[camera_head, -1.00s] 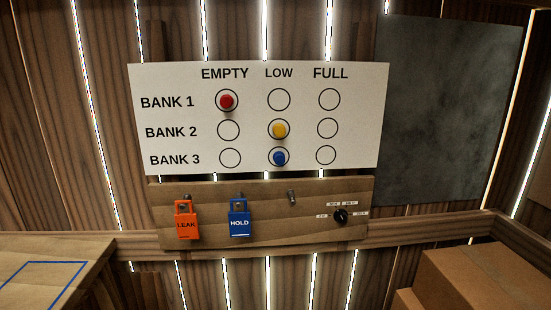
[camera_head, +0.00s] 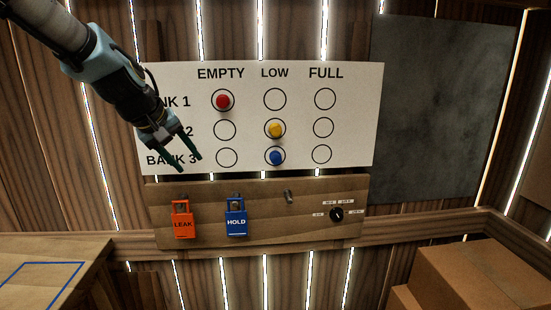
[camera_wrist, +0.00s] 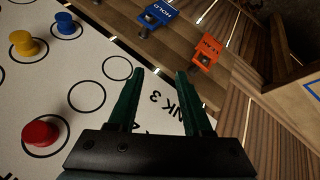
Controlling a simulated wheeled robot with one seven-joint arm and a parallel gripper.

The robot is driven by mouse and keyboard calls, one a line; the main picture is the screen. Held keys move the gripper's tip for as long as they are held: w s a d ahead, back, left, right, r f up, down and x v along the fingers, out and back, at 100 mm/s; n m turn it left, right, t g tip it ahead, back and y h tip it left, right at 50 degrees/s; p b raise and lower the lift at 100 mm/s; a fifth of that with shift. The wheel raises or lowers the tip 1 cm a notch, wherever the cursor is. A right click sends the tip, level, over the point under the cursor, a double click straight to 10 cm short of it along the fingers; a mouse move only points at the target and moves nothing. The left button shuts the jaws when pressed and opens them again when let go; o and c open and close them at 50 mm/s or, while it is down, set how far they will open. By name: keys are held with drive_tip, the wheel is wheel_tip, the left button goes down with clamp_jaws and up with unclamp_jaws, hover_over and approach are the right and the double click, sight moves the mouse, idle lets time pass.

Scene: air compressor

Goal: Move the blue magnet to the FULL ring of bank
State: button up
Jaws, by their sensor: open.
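The blue magnet (camera_head: 276,157) sits in the LOW ring of BANK 3 on the white board (camera_head: 350,110). It also shows at the top left of the wrist view (camera_wrist: 66,25). The FULL ring of BANK 3 (camera_head: 322,154) is empty, as are the FULL rings of the other two banks. My gripper (camera_head: 191,163) is open and empty, in front of the board's left side over the BANK labels, left of the blue magnet. Its two green fingers (camera_wrist: 160,75) point toward the board's lower edge in the wrist view.
A red magnet (camera_head: 223,101) is in BANK 1 EMPTY and a yellow magnet (camera_head: 275,129) in BANK 2 LOW. Below hang an orange LEAK lock (camera_head: 183,222) and a blue HOLD lock (camera_head: 236,222), beside a dial (camera_head: 337,214). Boxes (camera_head: 480,275) stand lower right.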

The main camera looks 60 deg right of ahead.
drive_tip(key=m+g+h, duration=0.1)
drive_tip(key=g, duration=0.1)
approach(274, 156)
drive_tip(key=shift+p+x, duration=2.3)
drive_tip(key=shift+x, duration=2.5)
drive_tip(key=shift+w, duration=0.1)
clamp_jaws()
